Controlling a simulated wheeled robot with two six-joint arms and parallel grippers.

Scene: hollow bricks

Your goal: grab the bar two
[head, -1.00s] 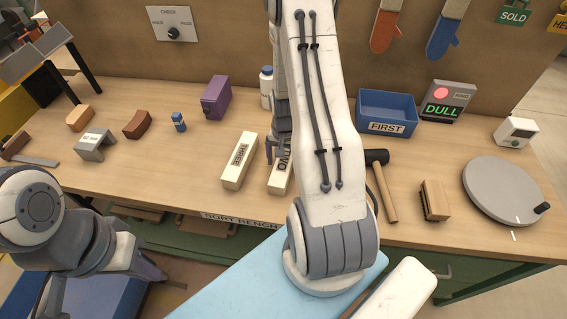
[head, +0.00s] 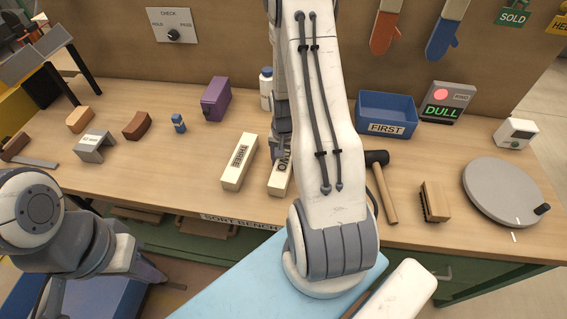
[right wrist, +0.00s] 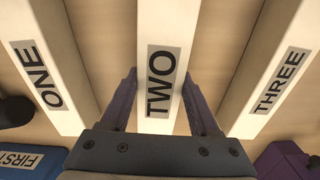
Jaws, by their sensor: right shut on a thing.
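The bar two (head: 279,180) is a long cream bar with a black TWO label, lying on the bench and partly hidden by my right arm in the head view. In the right wrist view the bar two (right wrist: 163,62) runs between the two fingers of my right gripper (right wrist: 160,95), which is shut on it. In the head view the right gripper (head: 282,143) is mostly hidden behind its own arm.
The bar three (head: 240,162) lies just left of the bar two. The bar one (right wrist: 45,75) lies on its other side, hidden in the head view. A hammer (head: 386,190), a brush (head: 434,201) and a blue FIRST bin (head: 387,107) are to the right. A purple box (head: 216,99) stands behind.

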